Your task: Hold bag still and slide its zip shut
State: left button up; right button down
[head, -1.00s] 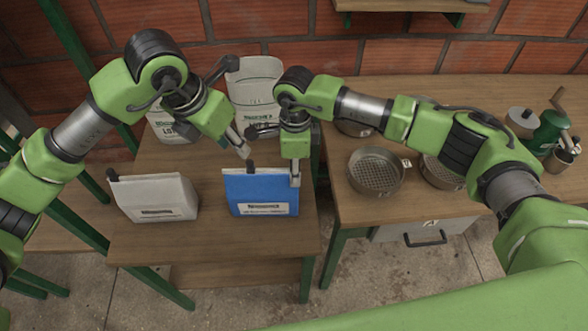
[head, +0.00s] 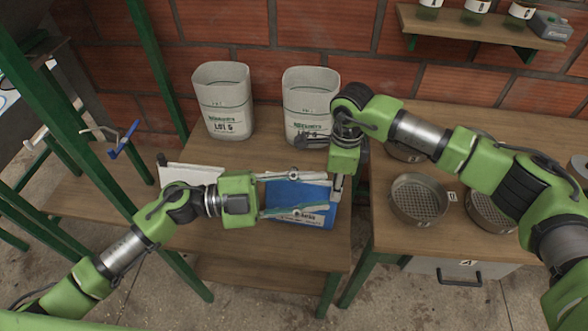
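A blue bag (head: 288,195) with a white label stands on the low wooden table in the head view. My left gripper (head: 324,192) comes in from the left with its two long fingers spread wide. One finger runs along the bag's top edge and the other crosses its front. I cannot tell whether they touch it. My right gripper (head: 338,190) points down at the bag's top right corner. Its fingertips are small and partly hidden, so its grip is unclear. The zip's slider cannot be made out; the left gripper covers much of the bag.
A white bag (head: 190,175) stands left of the blue one, partly behind my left arm. Round sieves (head: 418,200) sit on the right bench (head: 400,240). A wall shelf (head: 480,28) holds jars.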

pick_arm(q)
jog(key=w+a+f+n+t, duration=0.3)
jog(key=a+n+t, duration=0.25)
jog(key=n, duration=0.25)
jog(key=n+t+y, duration=0.5)
jog(key=n, duration=0.4)
send_near(294, 169)
jog(key=shift+g, duration=0.25)
jog(key=x, duration=1)
jog(key=shift+f, duration=0.15)
grip_shut()
